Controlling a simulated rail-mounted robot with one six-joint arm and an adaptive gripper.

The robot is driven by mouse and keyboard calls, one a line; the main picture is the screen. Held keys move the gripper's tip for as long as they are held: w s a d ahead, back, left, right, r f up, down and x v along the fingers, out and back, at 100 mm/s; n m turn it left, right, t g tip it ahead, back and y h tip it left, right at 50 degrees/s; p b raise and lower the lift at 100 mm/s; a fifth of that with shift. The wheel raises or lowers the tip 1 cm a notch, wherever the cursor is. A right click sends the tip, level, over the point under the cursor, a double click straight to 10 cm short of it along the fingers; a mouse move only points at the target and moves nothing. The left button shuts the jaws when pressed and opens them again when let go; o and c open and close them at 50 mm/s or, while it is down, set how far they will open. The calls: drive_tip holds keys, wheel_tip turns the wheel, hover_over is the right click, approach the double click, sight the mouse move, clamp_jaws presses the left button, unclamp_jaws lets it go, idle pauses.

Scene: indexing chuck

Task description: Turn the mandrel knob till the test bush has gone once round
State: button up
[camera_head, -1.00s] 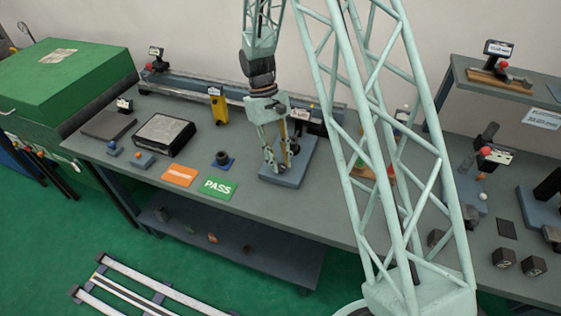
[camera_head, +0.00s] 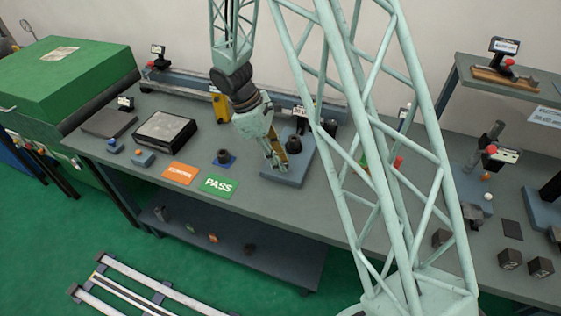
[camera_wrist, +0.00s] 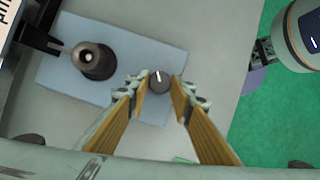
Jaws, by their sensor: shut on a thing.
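The mandrel knob (camera_wrist: 160,82) is a small dark round knob with a white index line, seen between my fingertips in the wrist view. My gripper (camera_head: 276,163) is shut on it; its two fingers (camera_wrist: 160,88) stand one on each side. The test bush (camera_wrist: 93,60) is a dark stepped cylinder with a round bore, to the left of the knob in the wrist view. It also shows in the head view (camera_head: 293,145), right of my gripper. Both sit on the blue-grey base plate (camera_head: 285,179). In the head view my fingers hide the knob.
A dark arm-like fixture (camera_wrist: 38,40) reaches towards the bush at the left of the wrist view. A green PASS card (camera_head: 218,186) and an orange card (camera_head: 179,173) lie left of the base plate.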

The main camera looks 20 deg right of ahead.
drive_tip(key=shift+n, duration=0.5)
drive_tip(key=shift+s, duration=0.1)
drive_tip(key=o, duration=0.9)
drive_tip(key=shift+c, duration=0.2)
drive_tip(key=v, duration=1.2)
drive_tip(key=shift+s+a, duration=0.15)
drive_tip(key=shift+r, duration=0.1)
